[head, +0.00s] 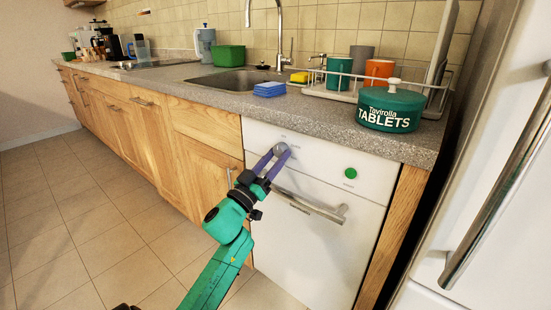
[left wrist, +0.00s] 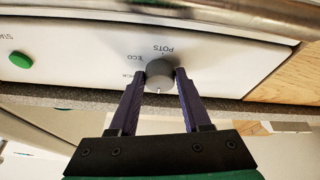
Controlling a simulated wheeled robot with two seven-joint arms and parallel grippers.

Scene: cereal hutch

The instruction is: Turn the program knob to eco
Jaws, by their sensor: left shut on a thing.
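The grey program knob (head: 281,149) is on the white dishwasher front, at its upper left in the head view. In the left wrist view the knob (left wrist: 158,73) shows from close by, with the picture turned over. The words POTS and ECO (left wrist: 139,57) are printed around it, with a partly covered label ending in CK. A small white mark shows at the knob's lower edge there, away from ECO. My left gripper (head: 273,156) is shut on the knob, one purple finger on each side. My right gripper is not in view.
A green button (head: 351,173) sits to the right on the same panel, above the dishwasher handle (head: 310,207). The grey counter (head: 225,102) overhangs the panel. A green TABLETS tub (head: 391,108) stands on it. The fridge handle (head: 500,190) is at the right; the floor at left is clear.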

